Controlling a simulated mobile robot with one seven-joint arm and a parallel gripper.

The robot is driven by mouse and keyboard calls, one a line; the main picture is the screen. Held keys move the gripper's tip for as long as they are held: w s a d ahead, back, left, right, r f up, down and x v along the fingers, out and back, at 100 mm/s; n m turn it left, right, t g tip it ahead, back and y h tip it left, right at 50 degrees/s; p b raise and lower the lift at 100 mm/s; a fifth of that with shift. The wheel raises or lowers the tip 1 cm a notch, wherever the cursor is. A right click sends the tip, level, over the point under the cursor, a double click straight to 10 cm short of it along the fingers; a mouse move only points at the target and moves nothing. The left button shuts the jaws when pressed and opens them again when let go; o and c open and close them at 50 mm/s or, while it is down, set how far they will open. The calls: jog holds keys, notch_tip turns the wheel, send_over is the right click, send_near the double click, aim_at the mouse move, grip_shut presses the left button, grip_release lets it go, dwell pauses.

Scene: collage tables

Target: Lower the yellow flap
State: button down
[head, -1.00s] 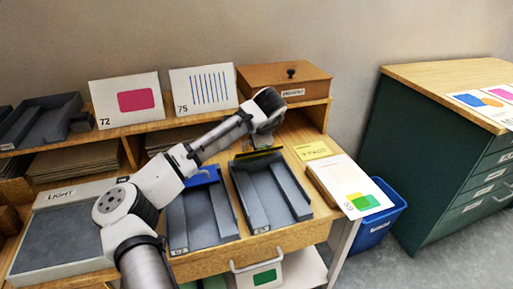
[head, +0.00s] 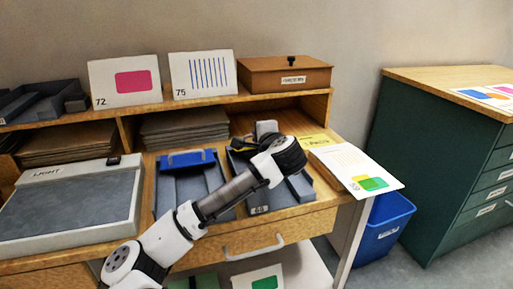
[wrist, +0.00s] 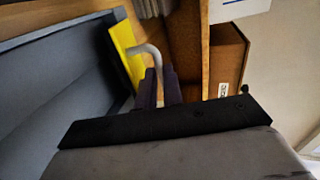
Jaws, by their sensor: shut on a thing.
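The yellow flap (wrist: 128,50) is a flat panel at the end of a grey tray (wrist: 50,75) in the wrist view, with a bent grey handle (wrist: 150,54). My gripper (wrist: 160,85) has its dark fingers closed at the end of this handle. In the head view my gripper (head: 243,145) is at the far end of the right grey tray (head: 297,188). My wrist covers most of that tray and nearly all of the flap, so its tilt is hard to read there.
A second tray with a blue flap (head: 187,160) stands just left. A light box (head: 70,205) is further left. A brown box (head: 285,75) and cards sit on the shelf above. A yellow note (head: 318,142) and a white card (head: 355,167) lie to the right.

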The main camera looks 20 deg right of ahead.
jog(key=shift+s+f+t+b, duration=0.35)
jog(key=shift+f+t+b, duration=0.45)
jog(key=shift+b, duration=0.8)
jog(key=shift+r, duration=0.1)
jog(key=c, duration=1.5)
grip_release()
jog(key=shift+s, duration=0.15)
jog(key=s, duration=0.4)
jog(key=s+r, duration=0.1)
jog(key=s, duration=0.8)
jog(key=shift+s+d+r, duration=0.25)
jog(key=shift+r, duration=0.05)
